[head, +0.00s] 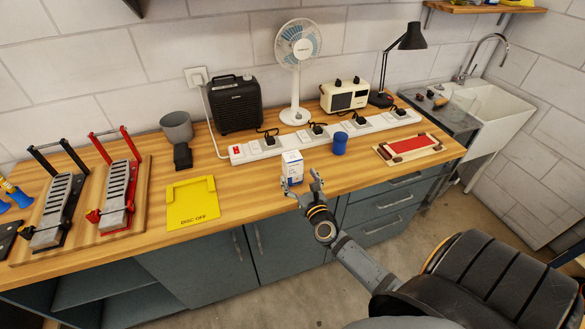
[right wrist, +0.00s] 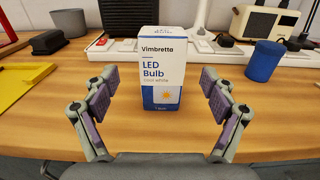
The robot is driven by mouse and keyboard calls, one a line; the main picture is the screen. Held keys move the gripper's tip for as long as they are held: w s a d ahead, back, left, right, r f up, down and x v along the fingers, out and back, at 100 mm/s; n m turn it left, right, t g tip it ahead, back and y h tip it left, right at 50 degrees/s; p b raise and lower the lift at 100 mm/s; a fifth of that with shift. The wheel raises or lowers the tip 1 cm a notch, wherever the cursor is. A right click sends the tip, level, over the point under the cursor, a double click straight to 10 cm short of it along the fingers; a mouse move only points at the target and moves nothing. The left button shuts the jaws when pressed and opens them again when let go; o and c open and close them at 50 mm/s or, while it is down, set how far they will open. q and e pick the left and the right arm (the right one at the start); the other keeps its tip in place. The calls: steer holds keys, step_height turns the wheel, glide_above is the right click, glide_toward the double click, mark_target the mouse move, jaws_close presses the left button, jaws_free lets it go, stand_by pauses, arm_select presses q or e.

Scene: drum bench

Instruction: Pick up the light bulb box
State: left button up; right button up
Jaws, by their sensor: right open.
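The light bulb box (head: 292,168) is a small white and blue carton standing upright near the front edge of the wooden bench. In the right wrist view the box (right wrist: 161,68) shows its front, with "LED Bulb" printed on it, centred between and just beyond my fingers. My right gripper (head: 304,189) is open, at the bench edge right in front of the box. In the right wrist view the two fingers of the gripper (right wrist: 161,97) are spread wide, with a gap on each side of the box. My left gripper is not in view.
A yellow plate (head: 193,203) lies to the left. A fan (head: 298,75) and a black heater (head: 235,104) stand behind.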

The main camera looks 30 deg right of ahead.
mark_target(292, 156)
steer(key=shift+x, duration=1.1)
steer(key=shift+w+d+r, duration=0.1)
steer(key=shift+w+d, duration=0.05)
steer(key=shift+w, duration=0.1)
steer(key=x, duration=0.3)
steer(key=shift+w+d+r+p, duration=0.1)
steer(key=shift+w+d+p, duration=0.05)
steer(key=shift+w+p, duration=0.25)
steer(key=shift+w, duration=0.35)
steer(key=shift+s, duration=0.2)
steer(key=c, duration=0.4)
steer(key=shift+w, duration=0.1)
steer(key=c, duration=0.9)
steer(key=shift+r, duration=0.2)
steer(key=shift+c, duration=0.2)
step_height(292, 156, up, 3)
steer(key=shift+f+p, duration=0.1)
steer(key=shift+p, duration=1.05)
steer(key=s+a+r+p, duration=0.3)
steer(key=s+r, duration=0.6)
steer(key=s, duration=0.4)
steer(key=shift+s+r+p, duration=0.3)
steer(key=shift+s+p, duration=0.1)
steer(key=shift+p, duration=0.1)
